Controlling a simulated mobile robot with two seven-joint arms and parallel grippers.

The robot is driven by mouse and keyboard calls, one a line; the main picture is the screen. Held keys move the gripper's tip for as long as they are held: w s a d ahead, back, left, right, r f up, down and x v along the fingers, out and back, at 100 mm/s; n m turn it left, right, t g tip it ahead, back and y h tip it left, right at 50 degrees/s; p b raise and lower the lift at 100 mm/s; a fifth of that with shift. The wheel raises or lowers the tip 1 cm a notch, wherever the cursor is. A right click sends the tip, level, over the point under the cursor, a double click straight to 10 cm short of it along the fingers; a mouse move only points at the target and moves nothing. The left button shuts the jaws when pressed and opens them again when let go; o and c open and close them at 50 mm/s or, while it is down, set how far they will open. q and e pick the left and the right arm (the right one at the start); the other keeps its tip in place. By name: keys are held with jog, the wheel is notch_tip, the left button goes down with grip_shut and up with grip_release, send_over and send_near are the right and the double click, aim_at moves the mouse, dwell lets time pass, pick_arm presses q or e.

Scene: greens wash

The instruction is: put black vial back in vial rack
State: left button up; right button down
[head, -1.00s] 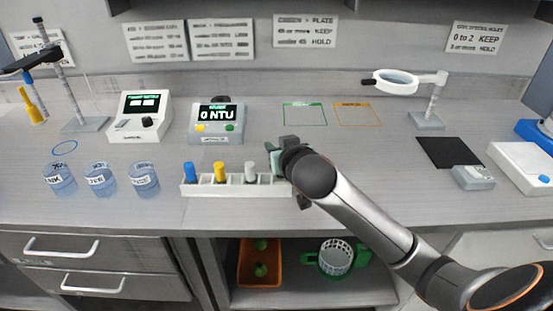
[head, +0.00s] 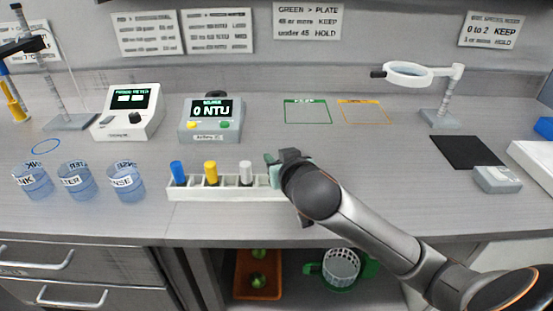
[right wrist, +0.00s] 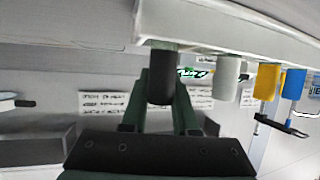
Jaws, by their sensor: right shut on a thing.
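The white vial rack (head: 225,194) stands near the counter's front edge. Blue, yellow and white capped vials stand in it, with an empty slot visible between two of them. The black vial (right wrist: 161,75) shows in the right wrist view, which is upside down. Its black cap is between the fingers of my right gripper (right wrist: 160,105), which is shut on it at the rack (right wrist: 225,30). In the head view my right gripper (head: 276,172) is at the rack's right end and hides the black vial. How deep the vial sits cannot be told. My left gripper is out of view.
Three labelled glass beakers (head: 77,180) stand left of the rack. A turbidity meter (head: 211,120) and another meter (head: 128,112) stand behind. A magnifier lamp (head: 437,90), a black mat (head: 466,152) and a small grey box (head: 497,179) are at the right.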

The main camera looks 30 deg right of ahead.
jog(key=shift+f, duration=0.15)
jog(key=c, duration=0.7)
grip_release()
